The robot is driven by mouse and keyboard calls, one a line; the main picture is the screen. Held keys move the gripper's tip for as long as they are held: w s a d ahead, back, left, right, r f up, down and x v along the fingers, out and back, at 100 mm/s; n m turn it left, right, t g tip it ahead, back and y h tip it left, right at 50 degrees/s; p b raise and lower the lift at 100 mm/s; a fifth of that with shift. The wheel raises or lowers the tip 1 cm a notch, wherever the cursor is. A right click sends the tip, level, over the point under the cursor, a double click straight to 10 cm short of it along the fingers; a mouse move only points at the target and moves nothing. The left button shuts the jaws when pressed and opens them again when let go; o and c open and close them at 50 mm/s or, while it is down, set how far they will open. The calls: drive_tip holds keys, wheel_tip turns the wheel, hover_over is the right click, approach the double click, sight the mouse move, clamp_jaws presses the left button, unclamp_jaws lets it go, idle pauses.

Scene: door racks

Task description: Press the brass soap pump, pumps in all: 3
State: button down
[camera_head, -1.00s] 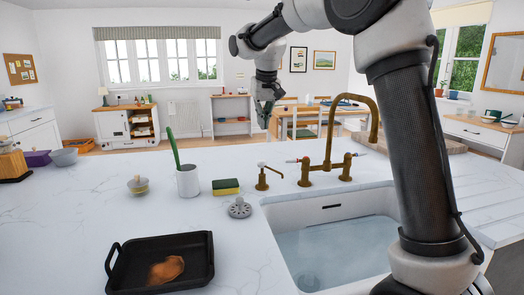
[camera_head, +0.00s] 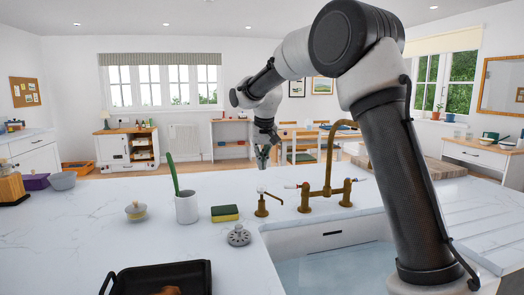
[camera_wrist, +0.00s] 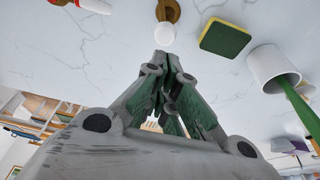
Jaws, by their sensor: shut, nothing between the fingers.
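The brass soap pump (camera_head: 261,206) stands upright on the white counter behind the sink, left of the brass tap. Its top also shows in the wrist view (camera_wrist: 170,12), at the upper middle, with a pale round knob just below it. My gripper (camera_head: 262,164) is shut and empty, pointing down above the pump in the head view, with a gap between them. In the wrist view the closed fingers (camera_wrist: 162,62) point toward the pump and end just short of the pale knob. No contact is visible.
The brass tap (camera_head: 327,188) stands right of the pump, behind the sink (camera_head: 322,238). A green-yellow sponge (camera_head: 225,213), a white pot (camera_head: 186,209) with a green handle, and a grey drain strainer (camera_head: 238,236) are to the left. A black tray (camera_head: 185,276) lies in front.

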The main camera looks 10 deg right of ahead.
drive_tip(key=x, duration=0.4)
drive_tip(key=s+x, duration=0.1)
drive_tip(key=x, duration=0.1)
drive_tip(key=shift+f, duration=0.25)
drive_tip(key=shift+f, duration=0.95)
drive_tip(key=v, duration=1.2)
idle(1.1)
